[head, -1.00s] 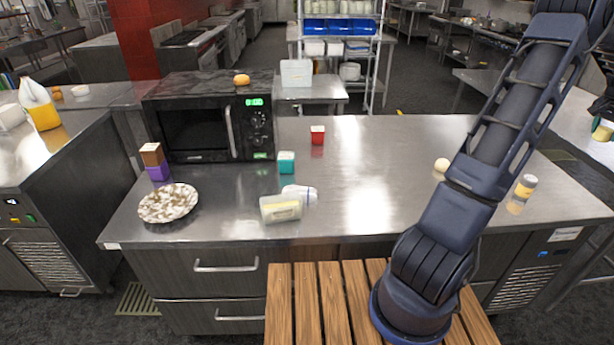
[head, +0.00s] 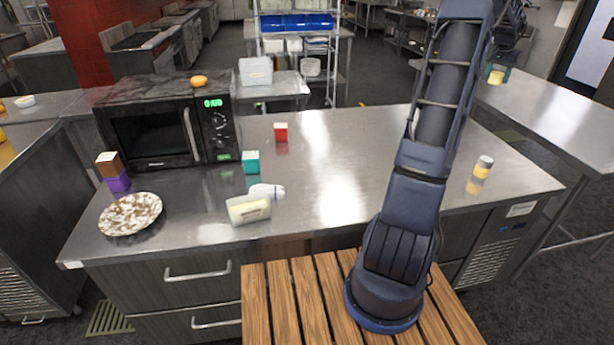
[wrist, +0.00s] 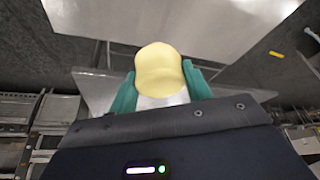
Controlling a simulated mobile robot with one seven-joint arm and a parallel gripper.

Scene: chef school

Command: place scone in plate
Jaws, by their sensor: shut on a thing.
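My gripper (head: 497,75) shows at the upper right in the head view, raised, with teal fingers. It is shut on a pale yellow rounded piece, which I take to be the scone (wrist: 159,70). The wrist view shows it between the two fingers, with a whitish part below. The plate (head: 131,214) is white with brown mottling and lies at the left front of the steel counter. It looks empty. My gripper is far to its right.
A black microwave (head: 166,128) stands behind the plate, with an orange round item (head: 199,81) on top. The counter's middle is mostly clear.

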